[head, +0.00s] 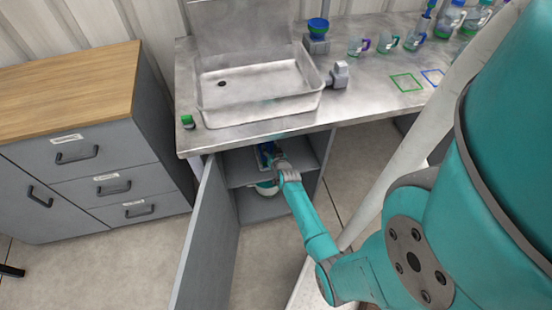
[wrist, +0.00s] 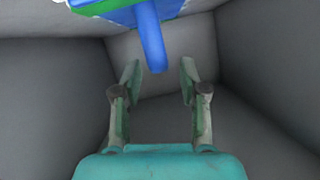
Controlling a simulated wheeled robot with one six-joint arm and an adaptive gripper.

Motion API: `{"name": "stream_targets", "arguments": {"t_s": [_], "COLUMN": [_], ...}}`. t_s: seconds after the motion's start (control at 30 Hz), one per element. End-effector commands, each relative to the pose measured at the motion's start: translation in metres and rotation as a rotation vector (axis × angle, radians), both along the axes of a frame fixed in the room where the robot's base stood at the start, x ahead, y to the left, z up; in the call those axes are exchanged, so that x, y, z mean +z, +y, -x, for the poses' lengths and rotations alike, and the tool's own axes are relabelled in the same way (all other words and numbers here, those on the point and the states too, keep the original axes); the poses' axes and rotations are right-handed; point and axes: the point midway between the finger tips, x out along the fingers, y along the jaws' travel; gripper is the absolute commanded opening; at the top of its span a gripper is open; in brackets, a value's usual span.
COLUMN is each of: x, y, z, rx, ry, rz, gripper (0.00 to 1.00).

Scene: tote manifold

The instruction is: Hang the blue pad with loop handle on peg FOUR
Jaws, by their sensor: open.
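The blue pad with loop handle (wrist: 152,40) is at the top of the wrist view, cut off by the frame edge. Its blue loop points down toward the space between my fingertips, and green and white parts show beside it. In the head view, a blue item (head: 265,149) that looks like the pad is inside the open cabinet, partly hidden. My gripper (wrist: 158,75) is open and empty, with its fingers on either side of the loop's line; I cannot tell the depth gap. It reaches into the cabinet in the head view (head: 274,163). No peg marked FOUR is discernible.
The cabinet door (head: 205,245) stands open left of my arm. A shelf (head: 240,170) and close grey walls surround the gripper. Above are the counter edge and sink (head: 260,85); a drawer unit (head: 90,150) stands left.

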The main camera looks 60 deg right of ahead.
Motion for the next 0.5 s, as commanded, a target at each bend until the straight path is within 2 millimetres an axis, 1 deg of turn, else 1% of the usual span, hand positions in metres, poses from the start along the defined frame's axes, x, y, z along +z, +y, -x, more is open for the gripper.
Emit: {"name": "stream_targets", "arguments": {"t_s": [0.03,0.3,0.5], "x": [0.002,0.02,0.032], "y": [0.006,0.038,0.058], "z": [0.007,0.038,0.058], "rx": [-0.001,-0.002,-0.001], "ry": [0.001,0.001,0.0], "rz": [0.001,-0.001,-0.001], "gripper": [0.43,0.43,0.43]}}
